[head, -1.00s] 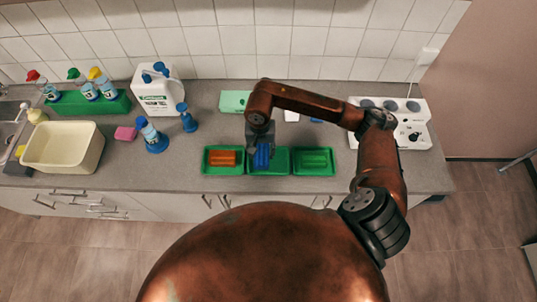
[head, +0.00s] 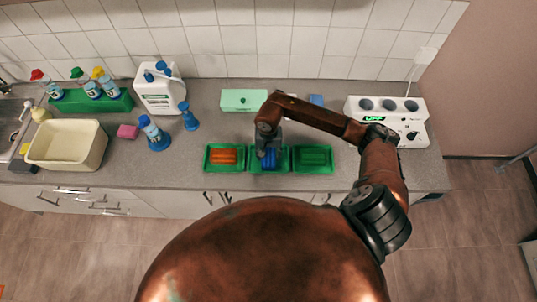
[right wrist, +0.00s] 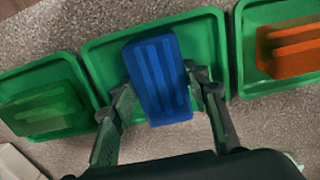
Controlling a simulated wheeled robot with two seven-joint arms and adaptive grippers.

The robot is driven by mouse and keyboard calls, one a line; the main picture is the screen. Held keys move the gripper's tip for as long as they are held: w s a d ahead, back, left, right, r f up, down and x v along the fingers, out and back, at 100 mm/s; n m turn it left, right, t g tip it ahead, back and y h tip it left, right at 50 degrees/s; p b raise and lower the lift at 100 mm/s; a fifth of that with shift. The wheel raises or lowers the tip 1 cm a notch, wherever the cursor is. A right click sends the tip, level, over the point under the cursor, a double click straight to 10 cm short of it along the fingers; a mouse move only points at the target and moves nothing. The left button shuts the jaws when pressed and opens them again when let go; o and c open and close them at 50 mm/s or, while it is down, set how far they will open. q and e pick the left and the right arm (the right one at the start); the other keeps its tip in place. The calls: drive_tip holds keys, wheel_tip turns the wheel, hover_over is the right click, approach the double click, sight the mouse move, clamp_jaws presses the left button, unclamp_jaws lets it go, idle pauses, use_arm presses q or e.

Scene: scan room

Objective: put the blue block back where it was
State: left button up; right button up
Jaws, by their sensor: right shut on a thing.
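The blue block (head: 269,160) is at the middle of three green trays in the head view. In the right wrist view the ridged blue block (right wrist: 158,78) sits between the fingers of my right gripper (right wrist: 160,95), which are shut on it. The block is over the middle green tray (right wrist: 104,52), turned a little to the tray's sides. I cannot tell whether it touches the tray floor. My right gripper (head: 268,148) comes down from above in the head view and hides part of the block. My left gripper is not in view.
The left tray holds an orange block (head: 223,156); the right tray holds a green block (head: 314,158). A pale green box (head: 244,100) stands behind, and a white device (head: 388,122) at the right. Blue-capped bottles, a white canister (head: 160,95) and a cream basin (head: 66,146) stand left.

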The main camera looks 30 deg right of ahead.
sight(269, 155)
drive_tip(key=o, duration=1.4)
drive_tip(key=shift+o, duration=0.2)
drive_tip(key=shift+r, duration=0.1)
wheel_tip(269, 155, up, 12)
drive_tip(key=b, duration=0.2)
